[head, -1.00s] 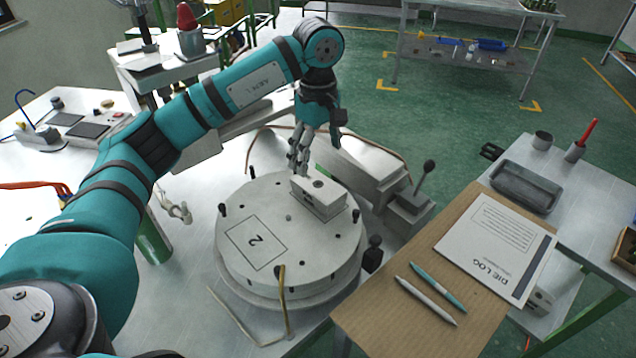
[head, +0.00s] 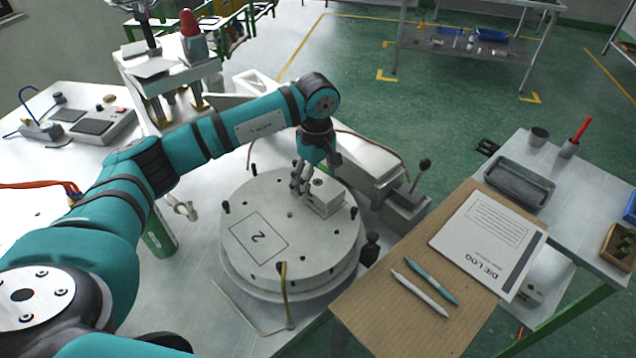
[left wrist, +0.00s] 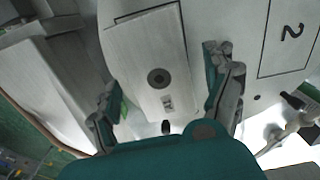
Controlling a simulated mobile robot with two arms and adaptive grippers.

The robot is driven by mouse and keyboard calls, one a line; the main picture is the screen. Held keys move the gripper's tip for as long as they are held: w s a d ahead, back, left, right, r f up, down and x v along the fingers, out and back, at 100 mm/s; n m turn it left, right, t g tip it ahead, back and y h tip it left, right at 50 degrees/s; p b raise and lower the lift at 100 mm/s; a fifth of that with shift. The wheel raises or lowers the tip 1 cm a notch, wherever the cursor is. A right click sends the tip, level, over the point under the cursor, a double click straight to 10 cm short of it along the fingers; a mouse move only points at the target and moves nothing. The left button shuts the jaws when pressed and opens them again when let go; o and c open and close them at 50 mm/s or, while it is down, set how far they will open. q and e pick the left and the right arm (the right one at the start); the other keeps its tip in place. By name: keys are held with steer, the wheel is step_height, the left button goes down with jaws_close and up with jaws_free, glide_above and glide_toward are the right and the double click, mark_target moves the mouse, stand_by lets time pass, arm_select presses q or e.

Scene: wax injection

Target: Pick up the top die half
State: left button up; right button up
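The top die half appears to be a pale rectangular block (head: 325,200) with a dark round hole in its top. It lies on the right part of the round plate marked 2 (head: 264,270). In the left wrist view the block (left wrist: 150,45) runs between the two finger sets, with its hole facing the camera. My left gripper (head: 318,178) is over the block, pointing down, with its fingers apart at the block's sides. In the left wrist view the open left gripper (left wrist: 168,98) shows gaps between fingers and block. The block's lower seam is unclear. My right gripper is not in view.
Short dark pins stand around the plate's rim, and a brass-coloured hooked rod (head: 285,292) is at its front. A grey machine part with a black-knobbed lever (head: 420,175) stands right of the plate. A brown board (head: 380,318) bears the die log (head: 488,243) and two pens.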

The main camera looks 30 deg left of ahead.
arm_select(q)
steer(key=c, duration=1.3)
steer(key=shift+c, duration=0.3)
steer(key=shift+r, duration=0.15)
